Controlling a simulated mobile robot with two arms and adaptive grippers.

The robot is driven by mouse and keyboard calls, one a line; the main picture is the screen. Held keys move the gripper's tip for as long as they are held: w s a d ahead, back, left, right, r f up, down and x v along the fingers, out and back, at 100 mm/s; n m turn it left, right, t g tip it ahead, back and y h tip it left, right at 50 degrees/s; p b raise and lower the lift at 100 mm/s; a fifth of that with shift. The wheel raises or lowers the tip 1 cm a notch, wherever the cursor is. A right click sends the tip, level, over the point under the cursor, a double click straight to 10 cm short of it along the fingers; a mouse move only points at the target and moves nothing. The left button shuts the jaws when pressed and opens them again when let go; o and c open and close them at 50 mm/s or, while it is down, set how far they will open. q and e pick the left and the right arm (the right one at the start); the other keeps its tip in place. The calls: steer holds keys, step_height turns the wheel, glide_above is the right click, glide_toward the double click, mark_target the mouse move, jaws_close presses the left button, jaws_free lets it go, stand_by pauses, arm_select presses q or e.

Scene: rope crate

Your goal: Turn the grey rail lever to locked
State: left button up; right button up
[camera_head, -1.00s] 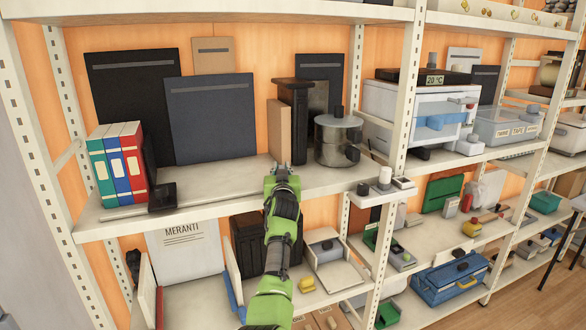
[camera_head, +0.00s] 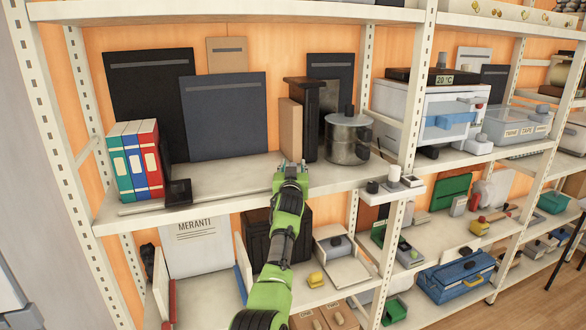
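My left gripper (camera_head: 291,165) is over the front part of the upper shelf (camera_head: 240,188), in front of a brown board and left of a metal pot. Its two fingertips look apart, with nothing seen between them. A thin grey rail (camera_head: 225,196) runs along the shelf's front edge from below the binders to near this gripper. I cannot make out a grey lever on it for sure; the gripper and arm hide part of the edge. My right gripper is not in view.
Binders (camera_head: 135,160) and a small black block (camera_head: 178,192) stand on the left of the shelf. The metal pot (camera_head: 347,140) is right of the gripper. A small ledge with knobs (camera_head: 395,183) juts out by the white post (camera_head: 412,130). Shelf between block and gripper is mostly clear.

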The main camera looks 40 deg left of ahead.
arm_select(q)
steer(key=v, duration=1.2)
steer(key=shift+c, duration=0.4)
